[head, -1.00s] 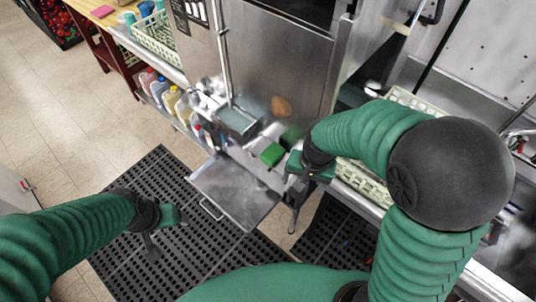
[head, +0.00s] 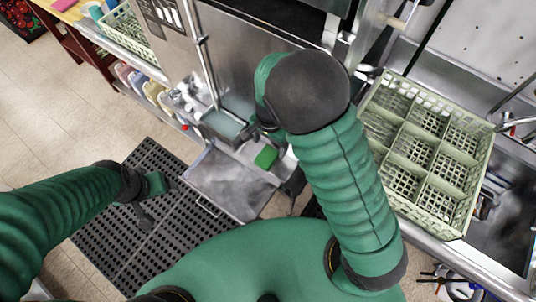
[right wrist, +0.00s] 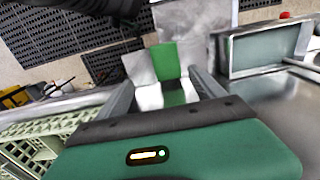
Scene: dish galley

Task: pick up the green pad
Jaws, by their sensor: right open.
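The green pad (head: 266,157) lies on a pale metal ledge beside a grey tray in the middle of the head view. It also shows in the right wrist view (right wrist: 165,60), ahead of and between the fingers. My right gripper (right wrist: 161,77) is open, with nothing between its fingers; the fingers frame the near end of the pad, and I cannot tell how far off it is. In the head view my right arm mostly hides this gripper. My left gripper (head: 152,201) hangs above the black mat, its fingers apart and empty.
The grey metal tray (head: 225,185) sticks out low, left of the pad. A shallow box (head: 223,126) is mounted behind it. A pale green dish rack (head: 425,150) stands on the counter at right. Black mats (head: 110,240) cover the floor.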

